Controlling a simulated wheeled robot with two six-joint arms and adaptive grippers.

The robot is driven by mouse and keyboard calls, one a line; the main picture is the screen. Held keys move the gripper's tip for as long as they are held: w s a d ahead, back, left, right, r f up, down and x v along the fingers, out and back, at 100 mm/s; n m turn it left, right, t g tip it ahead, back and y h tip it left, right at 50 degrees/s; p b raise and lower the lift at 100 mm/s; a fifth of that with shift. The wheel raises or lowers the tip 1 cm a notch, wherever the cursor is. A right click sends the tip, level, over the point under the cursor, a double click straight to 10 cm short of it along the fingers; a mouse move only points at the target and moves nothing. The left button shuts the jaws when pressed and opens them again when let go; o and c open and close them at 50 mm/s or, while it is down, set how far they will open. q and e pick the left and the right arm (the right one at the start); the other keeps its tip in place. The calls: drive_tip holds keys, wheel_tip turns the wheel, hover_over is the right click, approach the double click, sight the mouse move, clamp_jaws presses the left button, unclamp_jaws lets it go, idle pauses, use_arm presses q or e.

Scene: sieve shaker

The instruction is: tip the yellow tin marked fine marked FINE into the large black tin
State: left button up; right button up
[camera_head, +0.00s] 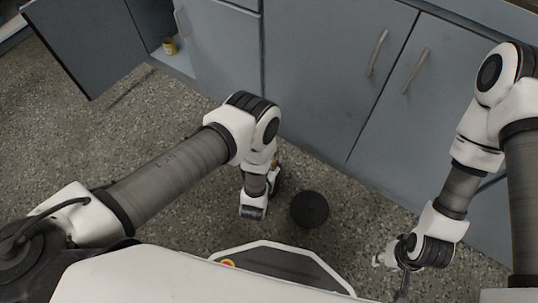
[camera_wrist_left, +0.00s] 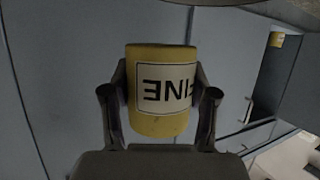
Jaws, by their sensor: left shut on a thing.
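The yellow tin (camera_wrist_left: 160,118) with a white label reading FINE is between the fingers of my left gripper (camera_wrist_left: 160,105) in the left wrist view. The lettering appears upside down there. My left gripper is shut on the tin. In the head view the left wrist hides nearly all of it; only a small yellow sliver (camera_head: 275,160) shows. The large black tin (camera_head: 310,209) stands on the floor, just right of my left gripper and apart from it. Its inside is too dark to read. My right gripper (camera_head: 390,277) is empty, fingers spread, at the lower right.
Another yellow tin (camera_head: 170,46) stands in the open cabinet at upper left; it also shows in the left wrist view (camera_wrist_left: 276,39). The open cabinet door (camera_head: 85,40) juts out at left. Closed grey cabinets (camera_head: 320,80) line the back. Speckled floor lies clear around the black tin.

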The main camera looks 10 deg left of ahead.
use_arm(q)
drive_tip(key=f, duration=0.1)
drive_tip(key=f+n+b, duration=0.1)
drive_tip(key=f+h, duration=0.1)
drive_tip(key=shift+s+d+g, duration=0.1)
drive_tip(key=shift+d+g, duration=0.25)
drive_tip(key=shift+g, duration=0.05)
drive_tip(key=shift+d+r+n+h, duration=0.15)
drive_tip(key=shift+n+h, duration=0.25)
drive_tip(key=shift+n, duration=0.2)
drive_tip(key=shift+d+n+g+h, duration=0.15)
drive_tip(key=shift+n+g+h, duration=0.45)
drive_tip(key=shift+s+d+n+h, duration=0.1)
drive_tip(key=shift+s+n+h, duration=0.05)
drive_tip(key=shift+n+h, duration=0.55)
drive_tip(key=n+h+b, duration=0.2)
drive_tip(key=n+g+h+b, duration=0.1)
drive_tip(key=n+h+b, duration=0.1)
drive_tip(key=a+n+h+b, duration=0.1)
drive_tip(key=h+b, duration=0.1)
drive_tip(key=shift+w+f+n+g, duration=0.2)
drive_tip(key=shift+f+n+g, duration=0.1)
drive_tip(key=shift+f+n, duration=0.1)
drive_tip(key=shift+w+a+r+n+h+b, duration=0.15)
drive_tip(key=shift+r+n+h+b, duration=0.25)
drive_tip(key=shift+n+h+b, duration=0.3)
drive_tip(key=shift+a+r+n, duration=0.1)
drive_tip(key=shift+r+n, duration=0.2)
drive_tip(key=shift+r, duration=0.05)
